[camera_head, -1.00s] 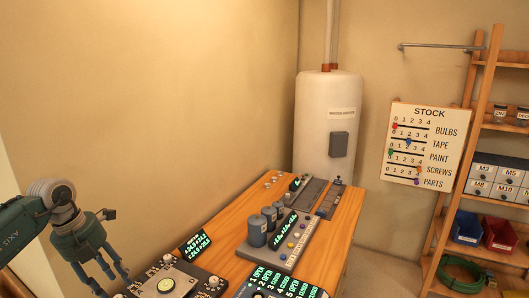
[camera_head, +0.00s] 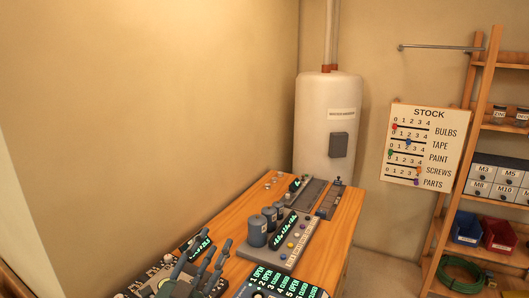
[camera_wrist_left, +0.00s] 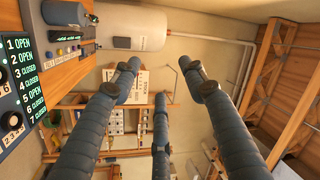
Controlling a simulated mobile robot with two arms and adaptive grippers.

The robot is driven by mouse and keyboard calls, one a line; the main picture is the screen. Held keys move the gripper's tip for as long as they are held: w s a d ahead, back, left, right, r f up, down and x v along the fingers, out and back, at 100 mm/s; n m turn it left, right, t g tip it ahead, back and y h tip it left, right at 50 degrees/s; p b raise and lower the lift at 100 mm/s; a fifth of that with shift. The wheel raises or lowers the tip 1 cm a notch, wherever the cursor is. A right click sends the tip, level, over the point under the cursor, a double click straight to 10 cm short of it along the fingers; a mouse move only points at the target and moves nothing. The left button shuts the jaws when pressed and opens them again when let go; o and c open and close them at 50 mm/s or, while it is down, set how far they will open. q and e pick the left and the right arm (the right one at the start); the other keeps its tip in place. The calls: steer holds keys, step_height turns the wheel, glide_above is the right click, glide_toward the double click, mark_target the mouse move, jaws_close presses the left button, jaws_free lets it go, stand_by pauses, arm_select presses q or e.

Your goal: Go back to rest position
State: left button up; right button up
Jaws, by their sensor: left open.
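My left gripper (camera_head: 204,258) shows at the lower left of the head view, its dark fingers pointing up and away over the near part of the wooden bench. In the left wrist view its three fingers (camera_wrist_left: 160,85) are spread apart with nothing between them. The gripper is open and empty. The fingers partly cover a panel with a dial beneath them in the head view. My right gripper is in neither view.
The wooden bench (camera_head: 344,228) bears a console with grey cylinders (camera_head: 257,231) and a panel with green OPEN/CLOSED readouts (camera_head: 285,284). A white water heater (camera_head: 326,120) stands behind it. A stock board (camera_head: 424,147) and shelf (camera_head: 486,150) are at right.

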arm_select(q)
steer(key=s+a+f+n+g+y, duration=0.45)
steer(key=s+f, duration=0.25)
steer(key=f, duration=0.3)
steer(key=s+a+f+n+g+y, duration=0.3)
steer(key=s+a+f+n+g, duration=0.15)
steer(key=s+f, duration=0.4)
steer(key=s+f+n+g+h, duration=0.1)
steer(key=s+f+g, duration=0.3)
steer(key=s, duration=0.6)
steer(key=s+f+n+g+h, duration=0.1)
steer(key=s+f+n+g, duration=0.15)
steer(key=s+f, duration=0.55)
step_height(320, 180, down, 28)
steer(key=s+d+m+g+b, duration=0.1)
steer(key=s+b, duration=0.1)
steer(key=b, duration=0.3)
steer(key=s+a+f+g+b, duration=0.1)
steer(key=s+f+b, duration=0.1)
steer(key=s+f, duration=0.7)
steer(key=s+a+f+b, duration=0.2)
steer(key=s+f, duration=0.6)
steer(key=f, duration=0.6)
steer(key=shift+s+g+b, duration=0.35)
steer(key=shift+s+b, duration=0.05)
steer(key=shift+b, duration=0.1)
steer(key=shift+a, duration=0.1)
